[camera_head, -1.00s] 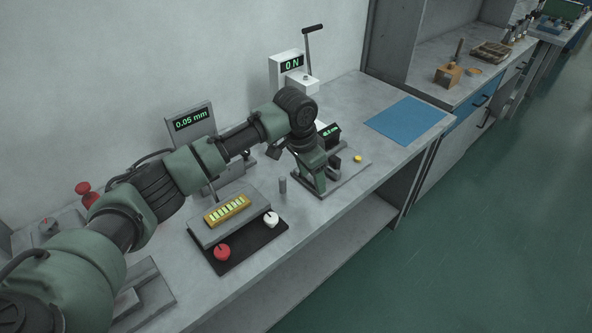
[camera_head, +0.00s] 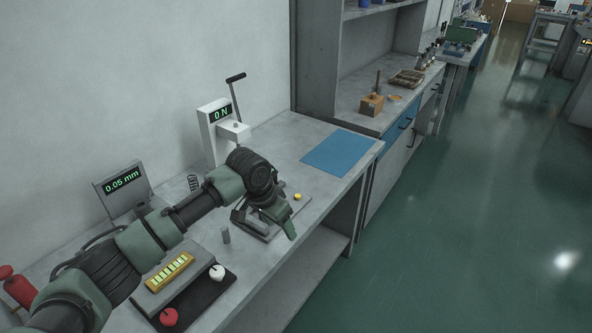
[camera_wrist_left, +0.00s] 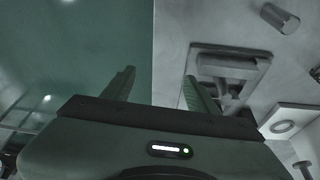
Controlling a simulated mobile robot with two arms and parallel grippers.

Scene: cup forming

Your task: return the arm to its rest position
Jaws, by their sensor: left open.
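My left gripper (camera_head: 286,226) hangs at the bench's front edge, beside the small grey fixture (camera_head: 243,218). The green arm reaches in from the left above the bench. In the left wrist view the two fingers (camera_wrist_left: 158,88) are apart with nothing between them. Green floor shows beyond the left finger, and the fixture (camera_wrist_left: 228,66) on its plate lies beyond the right finger. My arm and gripper hide part of the fixture in the head view. My right gripper is not in view.
A force tester (camera_head: 215,133) reading 0 N and a 0.05 mm display (camera_head: 122,181) stand along the wall. A grey metal cylinder (camera_head: 226,236), a red knob (camera_head: 169,317) and a white knob (camera_head: 217,272) are near the arm. The blue mat (camera_head: 340,152) is clear.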

